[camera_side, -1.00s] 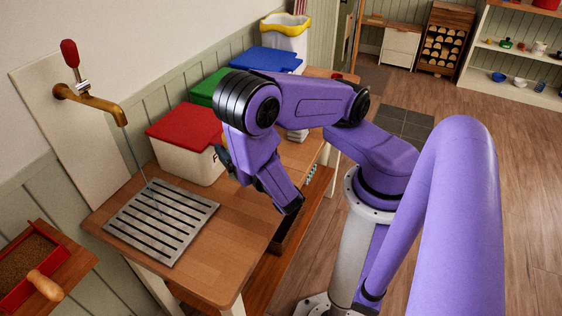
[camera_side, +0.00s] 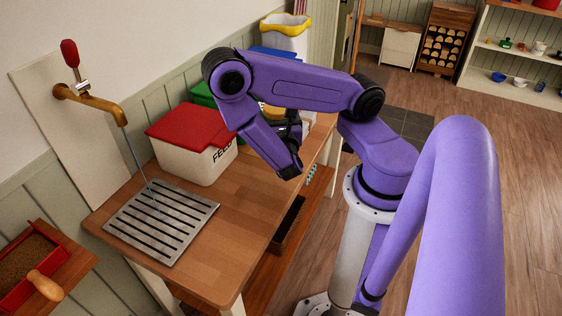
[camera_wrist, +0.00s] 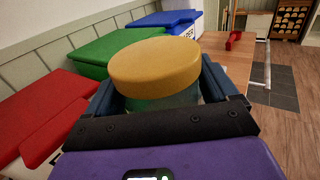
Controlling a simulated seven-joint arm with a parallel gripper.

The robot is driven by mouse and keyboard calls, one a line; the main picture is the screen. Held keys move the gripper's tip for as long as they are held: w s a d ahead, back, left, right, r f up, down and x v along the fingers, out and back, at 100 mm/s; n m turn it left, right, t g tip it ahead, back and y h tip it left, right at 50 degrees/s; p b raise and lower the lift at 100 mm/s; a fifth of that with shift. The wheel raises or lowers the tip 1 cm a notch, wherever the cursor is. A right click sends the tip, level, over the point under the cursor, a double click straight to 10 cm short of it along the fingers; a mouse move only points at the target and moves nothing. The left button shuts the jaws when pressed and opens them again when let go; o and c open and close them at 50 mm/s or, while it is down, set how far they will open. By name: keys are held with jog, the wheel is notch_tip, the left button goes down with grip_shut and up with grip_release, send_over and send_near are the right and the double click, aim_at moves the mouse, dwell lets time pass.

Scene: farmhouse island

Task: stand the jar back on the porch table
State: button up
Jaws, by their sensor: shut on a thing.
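The jar shows in the wrist view as a wide yellow lid (camera_wrist: 155,68) over a greenish body (camera_wrist: 168,102). My gripper (camera_wrist: 165,88) is shut on it, with one dark finger on each side. In the side view, a yellow piece of the lid (camera_side: 272,112) shows beside my gripper (camera_side: 288,130), partly hidden by my arm. The wooden table (camera_side: 235,218) lies below. The jar's base is hidden, so I cannot tell whether it touches the wood.
A red-lidded feed bin (camera_side: 195,155), a green-lidded bin (camera_wrist: 105,50) and a blue-lidded bin (camera_wrist: 165,18) line the wall. A slotted metal drain (camera_side: 160,222) sits under a brass tap (camera_side: 90,102). A small red object (camera_wrist: 234,40) lies farther along. The table's front is clear.

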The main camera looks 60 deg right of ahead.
jog(key=shift+d+f+m+g+h, duration=0.35)
jog(key=shift+d+f, duration=0.25)
jog(key=shift+d, duration=0.35)
notch_tip(320, 180, down, 4)
jog(key=shift+d+r, duration=0.1)
jog(key=shift+d, duration=0.05)
jog(key=shift+f, duration=2.15)
jog(key=shift+f, duration=0.1)
jog(key=o, duration=1)
